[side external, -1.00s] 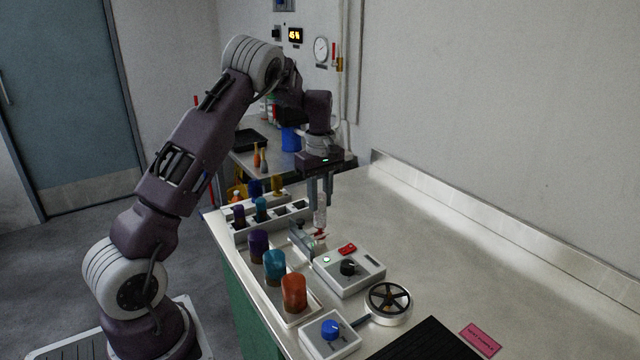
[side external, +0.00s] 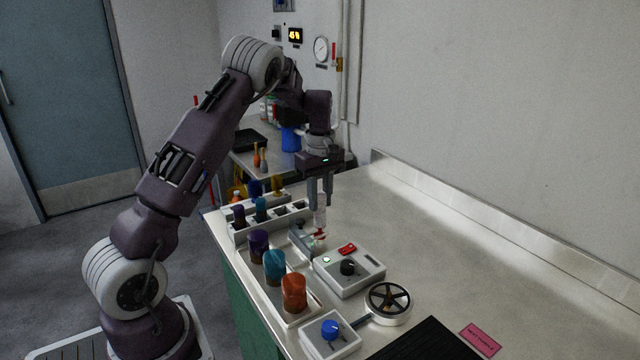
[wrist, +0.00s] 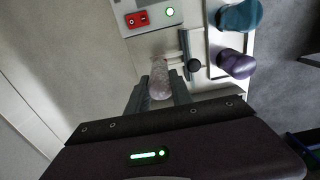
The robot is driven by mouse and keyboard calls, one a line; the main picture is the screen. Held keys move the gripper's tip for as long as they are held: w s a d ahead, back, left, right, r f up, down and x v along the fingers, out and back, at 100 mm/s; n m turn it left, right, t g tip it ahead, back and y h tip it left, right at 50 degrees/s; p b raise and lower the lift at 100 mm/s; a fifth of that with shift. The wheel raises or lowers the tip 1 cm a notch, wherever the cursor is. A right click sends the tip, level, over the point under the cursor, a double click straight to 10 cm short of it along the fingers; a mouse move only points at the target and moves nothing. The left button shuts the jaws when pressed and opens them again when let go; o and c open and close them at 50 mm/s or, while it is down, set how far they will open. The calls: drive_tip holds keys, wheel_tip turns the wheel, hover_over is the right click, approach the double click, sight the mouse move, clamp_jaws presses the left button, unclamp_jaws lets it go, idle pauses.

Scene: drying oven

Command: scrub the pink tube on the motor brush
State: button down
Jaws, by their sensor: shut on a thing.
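My gripper (side external: 320,207) is shut on a pale, pinkish clear tube (side external: 320,217), held roughly upright above the bench. The tube also shows between the fingers in the wrist view (wrist: 160,82). Its lower end is at a small device with reddish bits, which I take to be the motor brush (side external: 318,236), beside the white control box (side external: 362,281). I cannot tell whether the brush is inside the tube or only against it. The box has a red switch (side external: 347,249), a black knob (side external: 348,268) and a lit green lamp (side external: 326,260).
A tray with purple (side external: 258,246), teal (side external: 275,266) and orange (side external: 294,292) capped items stands in front left. A rack (side external: 238,236) holds more tubes behind it. A blue-knob box (side external: 329,330) and round black-spoked device (side external: 388,301) stand in front.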

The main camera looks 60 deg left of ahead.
drive_tip(key=shift+r, duration=4.35)
